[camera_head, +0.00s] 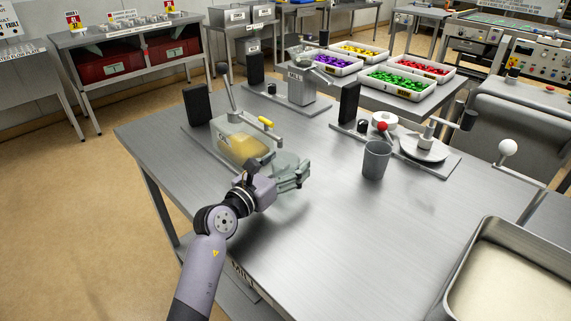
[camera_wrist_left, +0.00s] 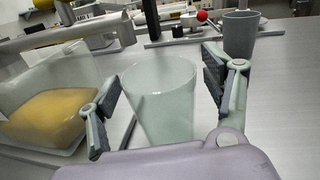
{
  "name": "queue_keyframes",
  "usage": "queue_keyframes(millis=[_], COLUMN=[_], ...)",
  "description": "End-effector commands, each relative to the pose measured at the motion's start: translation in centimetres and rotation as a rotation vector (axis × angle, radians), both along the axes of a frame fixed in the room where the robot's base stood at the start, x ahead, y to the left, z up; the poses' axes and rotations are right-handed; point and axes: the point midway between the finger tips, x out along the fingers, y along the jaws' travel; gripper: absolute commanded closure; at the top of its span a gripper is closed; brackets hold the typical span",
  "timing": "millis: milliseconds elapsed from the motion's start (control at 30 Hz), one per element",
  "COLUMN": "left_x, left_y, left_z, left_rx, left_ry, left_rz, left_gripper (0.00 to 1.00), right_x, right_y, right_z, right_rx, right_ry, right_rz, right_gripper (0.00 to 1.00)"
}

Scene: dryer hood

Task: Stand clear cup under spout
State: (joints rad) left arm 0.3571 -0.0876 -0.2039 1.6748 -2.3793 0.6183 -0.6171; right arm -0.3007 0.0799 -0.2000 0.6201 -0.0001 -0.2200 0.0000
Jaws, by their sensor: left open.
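A clear, slightly green, tapered cup (camera_wrist_left: 160,100) stands upright on the metal table (camera_head: 330,240). My left gripper (camera_head: 292,178) is open in the head view, partly hiding the cup (camera_head: 284,160). In the left wrist view the gripper's two fingers (camera_wrist_left: 165,98) are on either side of the cup, with visible gaps, so they do not appear to grip it. My right gripper is out of view.
A grey cup (camera_head: 376,160) stands to the right, near a device with a red knob (camera_head: 382,126) and a round plate (camera_head: 424,148). Another dispenser (camera_head: 301,88) stands at the back. A metal basin (camera_head: 515,280) is at front right. The table's middle front is clear.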

Motion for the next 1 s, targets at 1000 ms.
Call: queue_keyframes(millis=[1000], left_x=[-9.4], left_y=[6.9], left_z=[0.2], left_rx=[0.001], left_ry=[-0.001], left_rz=[0.001], left_gripper=[0.26], right_x=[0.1], right_y=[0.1], right_z=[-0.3], right_rx=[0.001], right_ry=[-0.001], right_rz=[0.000], right_gripper=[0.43])
